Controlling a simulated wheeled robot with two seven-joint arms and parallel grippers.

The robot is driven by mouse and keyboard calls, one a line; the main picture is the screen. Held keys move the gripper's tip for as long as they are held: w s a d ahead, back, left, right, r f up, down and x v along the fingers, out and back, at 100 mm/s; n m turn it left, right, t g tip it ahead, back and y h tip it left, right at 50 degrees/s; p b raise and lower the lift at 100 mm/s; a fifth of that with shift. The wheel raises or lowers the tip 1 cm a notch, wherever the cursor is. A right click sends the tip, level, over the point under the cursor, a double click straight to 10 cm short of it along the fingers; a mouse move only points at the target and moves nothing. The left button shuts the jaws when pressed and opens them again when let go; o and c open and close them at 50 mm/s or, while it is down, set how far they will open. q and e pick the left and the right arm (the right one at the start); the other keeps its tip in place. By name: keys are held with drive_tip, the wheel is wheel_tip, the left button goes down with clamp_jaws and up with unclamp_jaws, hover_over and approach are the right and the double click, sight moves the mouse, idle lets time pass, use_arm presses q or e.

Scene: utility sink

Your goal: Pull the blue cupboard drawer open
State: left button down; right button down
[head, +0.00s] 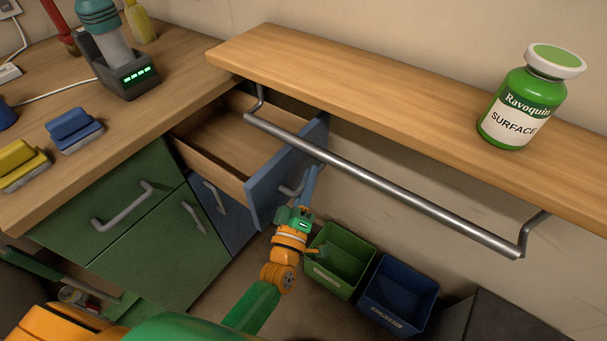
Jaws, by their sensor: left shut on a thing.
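The blue cupboard drawer (284,178) is pulled out from under the counter, and its bare wooden inside shows from above. Its blue front stands well away from the cupboard. My left gripper (309,186) is at the outer side of this front, shut on the drawer's grey bar handle (291,189). The fingers hide part of the handle. A blue cupboard door (222,215) with its own handle is below the drawer and looks closed. My right gripper is not in view.
A metal rail (380,183) hangs under a wooden shelf (400,110), close above the drawer front. A green bin (341,262) and a blue bin (398,294) stand on the floor right of my gripper. A green bottle (522,105) stands on the shelf.

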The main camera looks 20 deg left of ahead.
use_arm(q)
drive_tip(key=shift+d, duration=0.1)
drive_tip(key=c, duration=0.8)
unclamp_jaws()
drive_tip(key=shift+c, duration=0.2)
drive_tip(key=v, duration=0.7)
drive_tip(key=shift+s, duration=0.1)
